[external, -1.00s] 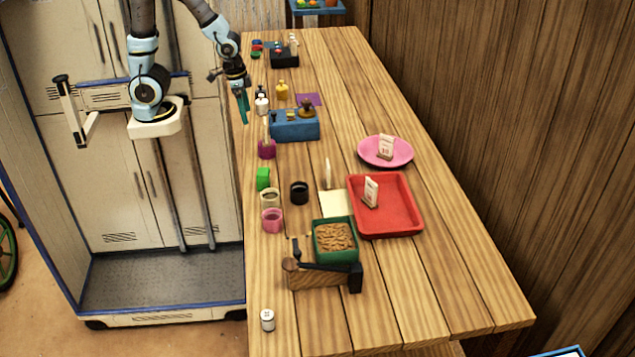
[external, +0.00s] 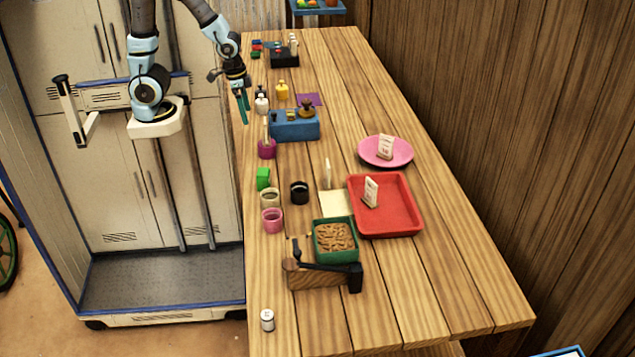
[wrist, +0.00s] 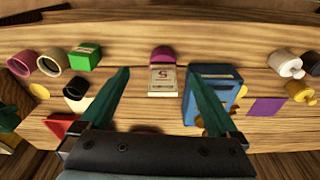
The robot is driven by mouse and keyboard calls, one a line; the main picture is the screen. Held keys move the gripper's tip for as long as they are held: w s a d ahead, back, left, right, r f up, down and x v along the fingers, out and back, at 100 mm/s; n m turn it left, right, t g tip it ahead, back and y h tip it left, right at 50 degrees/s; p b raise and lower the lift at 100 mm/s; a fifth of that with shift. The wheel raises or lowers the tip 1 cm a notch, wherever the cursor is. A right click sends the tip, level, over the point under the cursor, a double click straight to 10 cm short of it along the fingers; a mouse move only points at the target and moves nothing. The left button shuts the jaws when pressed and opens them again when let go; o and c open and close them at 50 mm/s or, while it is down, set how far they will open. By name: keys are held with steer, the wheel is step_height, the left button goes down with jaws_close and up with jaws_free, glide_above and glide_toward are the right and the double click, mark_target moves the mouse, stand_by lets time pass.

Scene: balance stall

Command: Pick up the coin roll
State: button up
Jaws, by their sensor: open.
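My gripper (external: 243,107) is open and empty, with teal fingers pointing down over the table's left edge, beside the blue block. In the wrist view its fingers (wrist: 160,85) are spread, with a printed card (wrist: 163,80) in a magenta cup (wrist: 162,54) seen between them. No thing is clearly recognisable as the coin roll. A small white cylinder (external: 267,320) stands upright alone at the near left end of the table, far from my gripper; I cannot tell whether it is the roll. It does not show in the wrist view.
The blue block (external: 284,131) holds small items. Bottles (external: 282,92), a green box (external: 263,178) and cups (external: 271,220) line the left side. A red tray (external: 408,222), pink plate (external: 401,158), green bin (external: 326,258) and wooden tool (external: 312,280) stand nearer. The near right table is clear.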

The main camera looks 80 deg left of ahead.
steer(key=shift+c, duration=0.2)
steer(key=c, duration=0.3)
steer(key=shift+r, duration=0.15)
steer(key=shift+c, duration=0.2)
